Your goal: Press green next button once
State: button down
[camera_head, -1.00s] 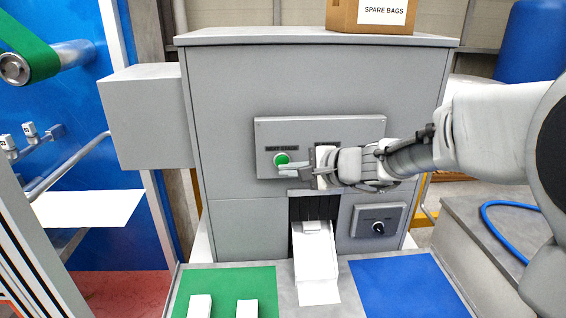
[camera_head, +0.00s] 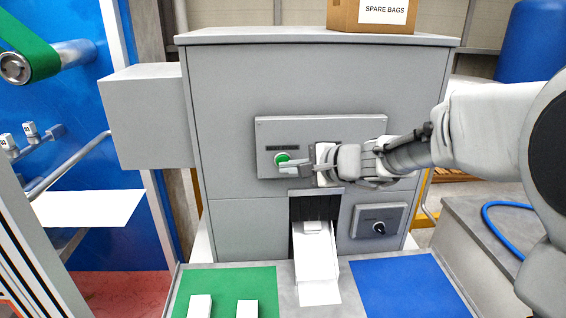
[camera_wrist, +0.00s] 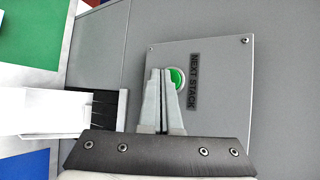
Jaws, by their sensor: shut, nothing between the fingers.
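The green button (camera_head: 281,157) sits in a pale ring on the left part of a grey panel (camera_head: 345,122) on the machine front. In the wrist view the green button (camera_wrist: 177,78) is beside the "NEXT STACK" label (camera_wrist: 194,80), partly hidden by the fingers. My gripper (camera_head: 284,169) is shut and empty, reaching in from the right, with its fingertips just below the button in the head view. In the wrist view my gripper's fingertips (camera_wrist: 160,72) overlap the button's edge. I cannot tell whether they touch it.
Below the panel a white chute (camera_head: 318,265) comes out of a dark slot. A second small panel with a black knob (camera_head: 378,227) is at lower right. A green mat (camera_head: 225,285) with white blocks and a blue mat (camera_head: 405,285) lie in front.

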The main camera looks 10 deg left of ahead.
jog(key=shift+w+a, duration=0.15)
jog(key=shift+w, duration=0.3)
dwell(0.4)
dwell(0.3)
jog(key=shift+s+d+b, duration=0.25)
jog(key=shift+s+b, duration=0.4)
jog(key=shift+s, duration=0.15)
jog(key=s+b, duration=0.1)
jog(key=s, duration=0.1)
jog(key=s+d+b, duration=0.1)
jog(key=s, duration=0.2)
jog(key=shift+d, duration=0.15)
dwell(0.5)
